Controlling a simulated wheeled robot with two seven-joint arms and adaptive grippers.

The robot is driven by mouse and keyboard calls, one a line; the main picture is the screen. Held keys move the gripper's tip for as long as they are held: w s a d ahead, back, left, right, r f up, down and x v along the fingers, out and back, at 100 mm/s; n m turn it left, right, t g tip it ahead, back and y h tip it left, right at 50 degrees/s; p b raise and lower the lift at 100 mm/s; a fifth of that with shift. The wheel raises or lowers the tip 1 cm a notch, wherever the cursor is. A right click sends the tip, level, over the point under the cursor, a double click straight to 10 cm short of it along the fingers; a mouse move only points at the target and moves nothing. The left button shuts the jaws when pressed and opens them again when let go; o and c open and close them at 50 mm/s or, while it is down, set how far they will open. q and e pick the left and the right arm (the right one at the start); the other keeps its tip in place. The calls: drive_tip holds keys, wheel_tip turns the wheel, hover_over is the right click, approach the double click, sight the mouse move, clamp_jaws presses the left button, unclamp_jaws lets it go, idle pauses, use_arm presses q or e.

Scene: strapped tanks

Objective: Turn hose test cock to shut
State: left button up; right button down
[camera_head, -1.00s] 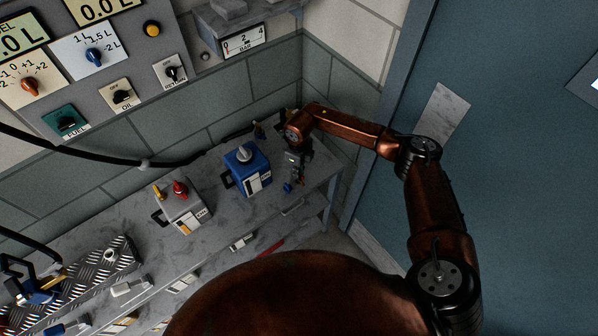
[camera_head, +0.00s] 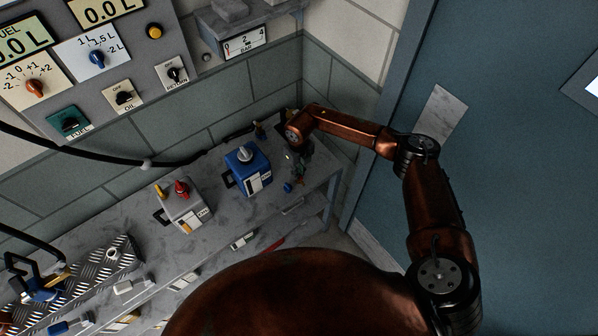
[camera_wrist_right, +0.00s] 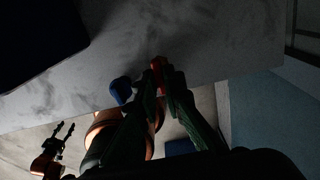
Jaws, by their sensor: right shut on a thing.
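My right gripper (camera_head: 300,170) is low over the right end of the grey bench, pointing down. In the right wrist view its two dark fingers (camera_wrist_right: 163,80) close around a small orange-red piece (camera_wrist_right: 158,66), which looks like the handle of the hose test cock. A blue knob-like piece (camera_wrist_right: 121,90) is beside the fingers; it also shows in the head view (camera_head: 287,187). The cock's body is mostly hidden by the gripper, and its angle is unclear. What looks like my left gripper (camera_wrist_right: 65,129) is in the right wrist view, fingers apart and empty.
A blue tank (camera_head: 247,170) with a grey knob stands left of my right gripper. A grey tank (camera_head: 183,206) with red and yellow knobs is farther left. A black hose (camera_head: 100,153) runs along the wall (camera_head: 215,125). A blue door (camera_head: 520,170) is at right.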

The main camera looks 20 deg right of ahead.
drive_tip(key=c, duration=2)
unclamp_jaws()
drive_tip(key=shift+c, duration=0.2)
wheel_tip(320, 180, up, 12)
